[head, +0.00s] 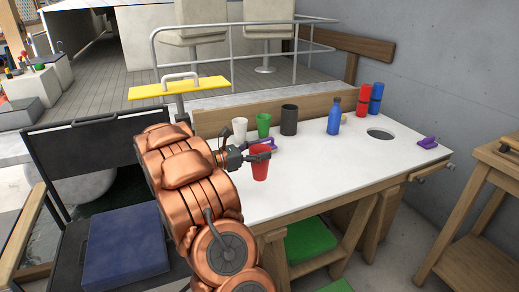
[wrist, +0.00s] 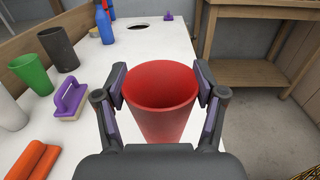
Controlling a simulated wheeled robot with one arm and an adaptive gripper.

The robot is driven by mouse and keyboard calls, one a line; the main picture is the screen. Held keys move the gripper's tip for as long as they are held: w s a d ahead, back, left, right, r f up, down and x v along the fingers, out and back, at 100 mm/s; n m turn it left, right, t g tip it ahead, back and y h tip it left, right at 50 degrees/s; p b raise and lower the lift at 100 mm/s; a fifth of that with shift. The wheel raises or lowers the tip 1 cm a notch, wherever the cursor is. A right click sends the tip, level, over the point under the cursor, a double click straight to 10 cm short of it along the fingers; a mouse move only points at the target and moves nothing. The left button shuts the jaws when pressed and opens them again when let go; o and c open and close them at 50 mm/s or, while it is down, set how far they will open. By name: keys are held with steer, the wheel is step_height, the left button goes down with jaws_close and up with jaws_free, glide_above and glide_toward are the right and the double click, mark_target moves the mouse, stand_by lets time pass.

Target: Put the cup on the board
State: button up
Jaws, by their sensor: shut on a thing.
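A red cup (head: 260,167) is upright in my gripper (head: 257,156) over the front left part of the white worktable (head: 330,165). In the wrist view the red cup (wrist: 160,100) sits between the two fingers of my gripper (wrist: 161,88), which are shut on its sides. The cup looks empty. I cannot tell whether its base touches the table. No flat board is clearly visible on the tabletop. A yellow flat panel with a grey handle (head: 178,88) is behind the table at the left; I cannot tell if it is the board.
A white cup (head: 240,130), green cup (head: 263,125), dark cup (head: 289,120) and purple-handled brush (wrist: 70,98) stand behind. A blue bottle (head: 334,116), red and blue cylinders and a round hole (head: 381,134) lie right. Orange rolls (wrist: 32,160) are near left. The table's middle is clear.

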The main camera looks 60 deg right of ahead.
mark_target(253, 169)
steer(key=shift+f+b, duration=0.8)
steer(key=shift+f, duration=1.65)
steer(key=shift+f, duration=0.1)
steer(key=shift+f, duration=0.65)
steer(key=shift+f, duration=0.25)
steer(key=o, duration=1.3)
steer(key=shift+o, duration=0.2)
steer(key=shift+w+a, duration=0.1)
steer(key=v, duration=1.2)
